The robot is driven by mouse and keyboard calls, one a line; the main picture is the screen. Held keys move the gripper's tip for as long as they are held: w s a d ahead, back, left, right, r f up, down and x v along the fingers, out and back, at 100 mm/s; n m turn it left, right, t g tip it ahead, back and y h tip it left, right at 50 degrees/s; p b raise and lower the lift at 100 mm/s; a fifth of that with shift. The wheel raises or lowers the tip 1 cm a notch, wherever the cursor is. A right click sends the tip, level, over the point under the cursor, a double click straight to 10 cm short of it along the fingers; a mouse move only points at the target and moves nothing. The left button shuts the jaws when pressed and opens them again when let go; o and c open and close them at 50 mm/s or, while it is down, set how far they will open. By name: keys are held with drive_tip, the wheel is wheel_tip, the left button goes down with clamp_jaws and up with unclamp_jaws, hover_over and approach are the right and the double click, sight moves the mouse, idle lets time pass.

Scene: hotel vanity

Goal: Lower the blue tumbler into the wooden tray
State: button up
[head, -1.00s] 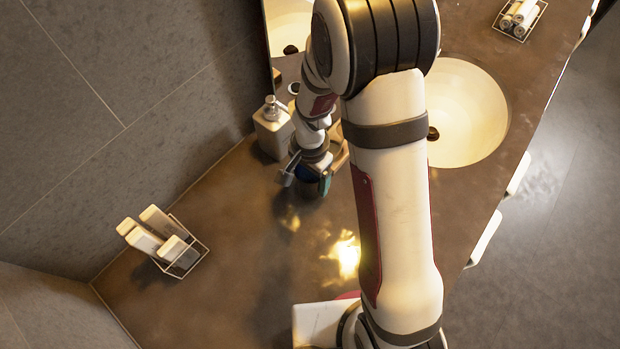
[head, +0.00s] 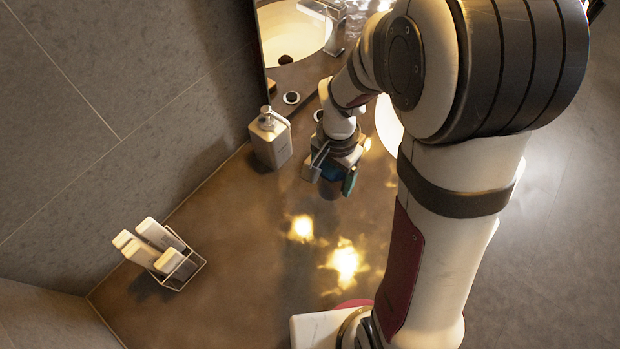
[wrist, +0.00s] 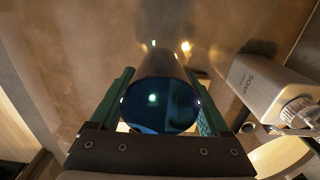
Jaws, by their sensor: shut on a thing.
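The blue tumbler (wrist: 160,104) fills the space between the two green finger pads in the wrist view, its round blue end facing the camera. My gripper (head: 332,175) is shut on it and holds it over the brown counter, right of the soap dispenser. I cannot clearly make out the wooden tray. The gripper and arm cover much of the counter behind them. I cannot tell how far the tumbler is above the counter.
A white soap dispenser (head: 270,140) stands close left of my gripper, and it also shows in the wrist view (wrist: 262,88). A wire rack (head: 188,270) with several white items is at front left. A mirror (head: 290,45) stands behind. The middle counter is clear.

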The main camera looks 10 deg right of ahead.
drive_tip(key=s+d+r, duration=0.2)
drive_tip(key=d+r, duration=0.2)
drive_tip(key=d, duration=0.2)
drive_tip(key=w+a+r+n, duration=0.2)
drive_tip(key=w+r+n, duration=0.2)
drive_tip(key=r, duration=0.2)
drive_tip(key=w+a+r+n, duration=0.2)
drive_tip(key=w+r+n, duration=0.15)
drive_tip(key=r, duration=0.35)
drive_tip(key=shift+w+d+f+m, duration=0.7)
drive_tip(key=shift+w+f+m, duration=0.8)
drive_tip(key=shift+f, duration=2.3)
drive_tip(key=shift+w+d+f+m, duration=0.85)
drive_tip(key=shift+w+f, duration=1.15)
drive_tip(key=shift+f, duration=1.8)
drive_tip(key=shift+w+d+f+m, duration=0.55)
drive_tip(key=shift+w+f+m, duration=1.05)
drive_tip(key=shift+f, duration=2.2)
drive_tip(key=shift+w, duration=0.15)
drive_tip(key=o, duration=1.5)
